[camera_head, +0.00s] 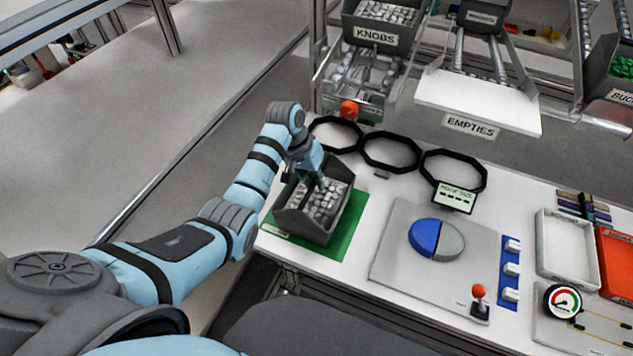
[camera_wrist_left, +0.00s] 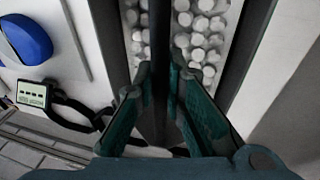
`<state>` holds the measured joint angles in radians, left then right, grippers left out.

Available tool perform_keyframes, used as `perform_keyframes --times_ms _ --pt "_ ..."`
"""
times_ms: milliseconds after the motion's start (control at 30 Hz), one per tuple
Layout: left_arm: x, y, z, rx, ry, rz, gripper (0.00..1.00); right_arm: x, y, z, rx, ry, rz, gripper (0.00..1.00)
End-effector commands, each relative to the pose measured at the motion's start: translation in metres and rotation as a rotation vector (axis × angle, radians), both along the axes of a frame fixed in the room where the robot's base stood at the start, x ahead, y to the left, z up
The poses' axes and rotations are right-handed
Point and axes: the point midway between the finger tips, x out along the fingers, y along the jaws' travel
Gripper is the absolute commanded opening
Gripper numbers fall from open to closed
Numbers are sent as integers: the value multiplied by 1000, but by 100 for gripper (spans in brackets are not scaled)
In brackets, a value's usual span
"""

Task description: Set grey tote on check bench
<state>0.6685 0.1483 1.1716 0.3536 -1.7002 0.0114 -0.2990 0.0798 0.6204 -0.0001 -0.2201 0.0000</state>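The grey tote (camera_head: 303,226) is an open bin filled with pale rounded knobs. It stands upright on a green mat (camera_head: 347,228) at the left end of the white bench (camera_head: 384,194). My left gripper (camera_head: 314,180) reaches down over the tote's far part. In the left wrist view its teal fingers (camera_wrist_left: 163,75) lie on either side of a dark bar of the tote (camera_wrist_left: 160,45) and look closed on it, with knobs on both sides. The tote's underside is hidden. My right gripper is not in view.
Black octagonal rings (camera_head: 391,151) lie behind the tote. A grey plate with a blue-and-grey disc (camera_head: 436,240) and a red-knobbed lever (camera_head: 479,300) are to the right. A white tray (camera_head: 566,248) stands farther right. Shelves with KNOBS (camera_head: 377,36) and EMPTIES (camera_head: 470,126) labels are behind.

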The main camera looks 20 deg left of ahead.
Motion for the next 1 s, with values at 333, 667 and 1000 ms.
perform_keyframes --times_ms 333,667,1000 --pt "0 0 1 0 -1 0 30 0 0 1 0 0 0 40" --pt "-6 12 52 1 -7 0 30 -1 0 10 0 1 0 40" --pt "-17 26 121 0 -2 0 30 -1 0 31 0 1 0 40"
